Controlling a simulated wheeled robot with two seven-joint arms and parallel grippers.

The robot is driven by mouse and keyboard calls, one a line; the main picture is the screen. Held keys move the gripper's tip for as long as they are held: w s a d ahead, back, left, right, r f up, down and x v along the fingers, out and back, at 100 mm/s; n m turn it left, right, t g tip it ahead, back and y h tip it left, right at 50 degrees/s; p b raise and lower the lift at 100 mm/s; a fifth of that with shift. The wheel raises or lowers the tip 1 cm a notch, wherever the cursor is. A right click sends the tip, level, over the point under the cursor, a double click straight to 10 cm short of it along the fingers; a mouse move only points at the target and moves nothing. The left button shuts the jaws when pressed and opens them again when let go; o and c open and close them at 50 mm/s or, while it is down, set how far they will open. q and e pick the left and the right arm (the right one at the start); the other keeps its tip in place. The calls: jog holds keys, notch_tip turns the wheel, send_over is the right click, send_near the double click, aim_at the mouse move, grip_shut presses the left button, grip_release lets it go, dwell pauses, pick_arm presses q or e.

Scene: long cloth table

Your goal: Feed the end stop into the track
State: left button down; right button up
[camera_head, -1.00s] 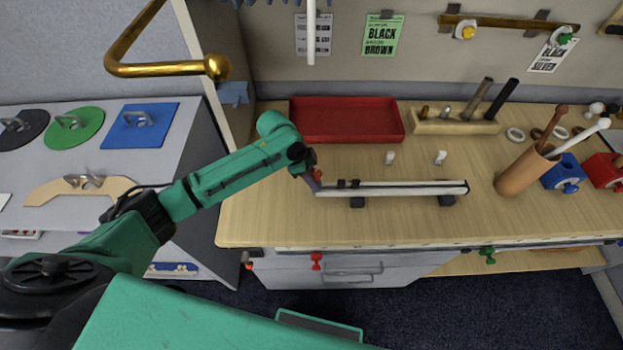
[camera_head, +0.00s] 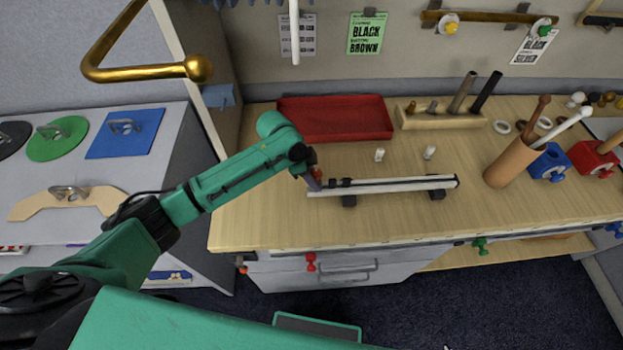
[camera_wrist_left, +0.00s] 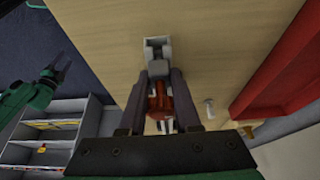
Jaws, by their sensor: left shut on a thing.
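The track (camera_head: 400,186) is a long pale rail on dark feet on the wooden bench, with dark pieces (camera_head: 345,182) near its left end. My left gripper (camera_head: 312,181) is at that left end, pointing down. In the left wrist view its two dark fingers (camera_wrist_left: 158,88) are shut on a red-brown piece (camera_wrist_left: 159,101), which looks like the end stop. A pale grey slotted block (camera_wrist_left: 157,50), apparently the track's end, shows just past the fingertips. Whether the red-brown piece sits in the slot is hidden.
Two small white pegs (camera_head: 380,154) (camera_head: 429,152) stand behind the track. A red tray (camera_head: 335,136) and a wooden tool block (camera_head: 442,122) lie further back. A brown cup (camera_head: 509,164) with sticks stands to the right. The bench in front of the track is clear.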

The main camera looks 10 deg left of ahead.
pick_arm(q)
jog(key=shift+d, duration=0.15)
jog(key=c, duration=0.5)
grip_release()
jog(key=shift+c, duration=0.2)
jog(key=b+v, duration=0.2)
jog(key=v, duration=1.2)
jog(key=shift+a+r+b, duration=0.25)
jog(key=shift+b, duration=0.15)
jog(key=shift+s+f, duration=0.1)
